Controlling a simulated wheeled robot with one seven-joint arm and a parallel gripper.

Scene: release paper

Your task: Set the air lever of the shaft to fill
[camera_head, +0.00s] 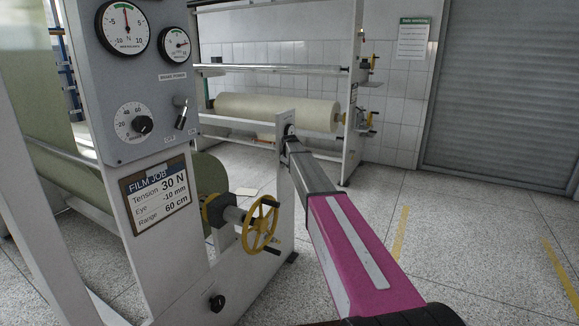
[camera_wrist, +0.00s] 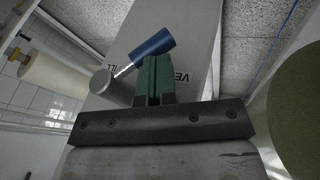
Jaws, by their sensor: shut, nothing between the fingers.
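The air lever shows in the wrist view, with a blue handle (camera_wrist: 152,43) joined by a thin rod to a round grey hub (camera_wrist: 101,79). It slants up and right from the hub across a pale upright plate. Black lettering, partly covered, reads "ILL" by the hub and "VE" to the right. My gripper (camera_wrist: 154,66) has green fingers, shut and empty. Their tips overlap the handle's lower edge in the picture; I cannot tell whether they touch. In the head view my arm reaches the white upright (camera_head: 286,190), and the lever and fingers cannot be made out.
A yellow handwheel (camera_head: 261,225) stands close left of my arm in the head view. Left is a grey panel (camera_head: 165,60) with gauges and a "FILM JOB" sign (camera_head: 157,194). Another rack with a cream roll (camera_head: 280,112) stands behind. The floor at right is clear.

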